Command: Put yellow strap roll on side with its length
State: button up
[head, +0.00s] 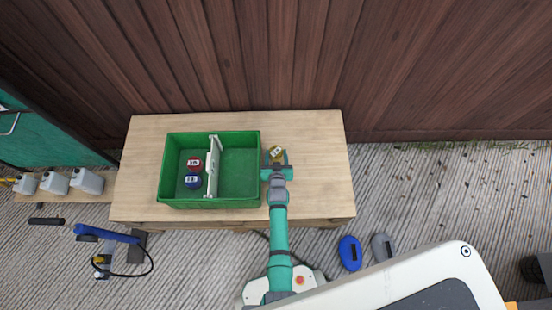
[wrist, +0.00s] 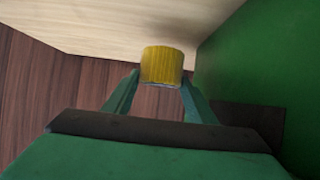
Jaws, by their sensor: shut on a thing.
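The yellow strap roll (head: 277,152) has a white label on top that I cannot read surely in the head view. In the wrist view the yellow roll (wrist: 162,66) sits between my two fingertips. My gripper (head: 276,160) is shut on it, to the right of the green crate (head: 260,190), over the table. A white divider (head: 213,165) splits the crate into two sides. A red roll (head: 194,163) and a blue roll (head: 193,181), both with white labels, are in the left side. The right side is empty.
The wooden table (head: 325,165) is bare right of my gripper. The green crate wall (wrist: 245,60) is close on the right in the wrist view. A wooden wall (head: 400,60) stands behind. Jugs (head: 55,183) stand at the far left.

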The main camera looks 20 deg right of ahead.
aim_at(276, 159)
jog(key=shift+f, duration=1.95)
jog(key=o, duration=1.2)
jog(key=shift+f, duration=0.1)
jog(key=shift+c, duration=0.2)
